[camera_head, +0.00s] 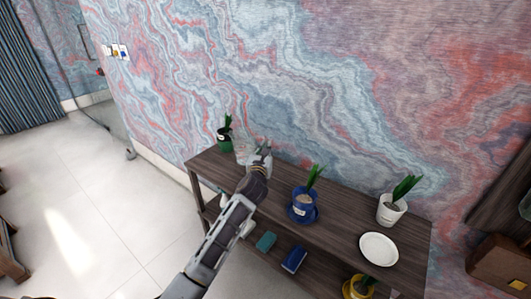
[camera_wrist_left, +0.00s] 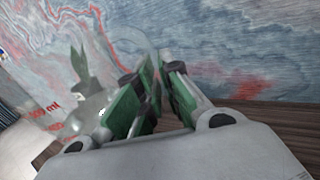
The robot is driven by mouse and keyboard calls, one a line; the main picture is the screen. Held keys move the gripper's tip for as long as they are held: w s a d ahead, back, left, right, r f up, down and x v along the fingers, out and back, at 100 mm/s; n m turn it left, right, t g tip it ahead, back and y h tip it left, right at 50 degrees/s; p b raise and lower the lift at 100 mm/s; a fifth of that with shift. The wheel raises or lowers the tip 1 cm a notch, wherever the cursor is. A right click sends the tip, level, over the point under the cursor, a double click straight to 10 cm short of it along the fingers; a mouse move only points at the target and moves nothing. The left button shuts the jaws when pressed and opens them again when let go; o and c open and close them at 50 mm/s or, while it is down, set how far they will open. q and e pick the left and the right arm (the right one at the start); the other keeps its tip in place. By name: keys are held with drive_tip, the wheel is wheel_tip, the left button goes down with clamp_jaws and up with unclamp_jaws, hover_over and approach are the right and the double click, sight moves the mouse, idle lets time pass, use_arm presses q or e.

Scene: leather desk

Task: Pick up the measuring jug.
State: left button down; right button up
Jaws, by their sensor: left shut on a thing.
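The measuring jug (camera_head: 241,151) is clear glass and stands out faintly near the left end of the dark wooden desk. In the left wrist view the jug (camera_wrist_left: 50,115) shows red markings on its see-through side. My left gripper (camera_head: 264,148) is at the jug's right side. In the wrist view its green-padded fingers (camera_wrist_left: 157,85) are shut on the jug, with a clear curved part, seemingly the handle, between them. I cannot tell whether the jug's base touches the desk. My right gripper is not in view.
A green-potted plant (camera_head: 224,138) stands close to the jug's left. Right of my arm are a blue-potted plant (camera_head: 301,207), a white-potted plant (camera_head: 391,211) and a white plate (camera_head: 379,249). A lower shelf holds a teal item (camera_head: 266,242) and a blue item (camera_head: 294,259). The patterned wall is behind.

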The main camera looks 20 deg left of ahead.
use_arm(q)
drive_tip(key=shift+r, duration=0.7)
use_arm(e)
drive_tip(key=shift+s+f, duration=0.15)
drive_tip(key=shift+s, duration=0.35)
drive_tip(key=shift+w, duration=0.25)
use_arm(q)
drive_tip(key=shift+s, duration=0.1)
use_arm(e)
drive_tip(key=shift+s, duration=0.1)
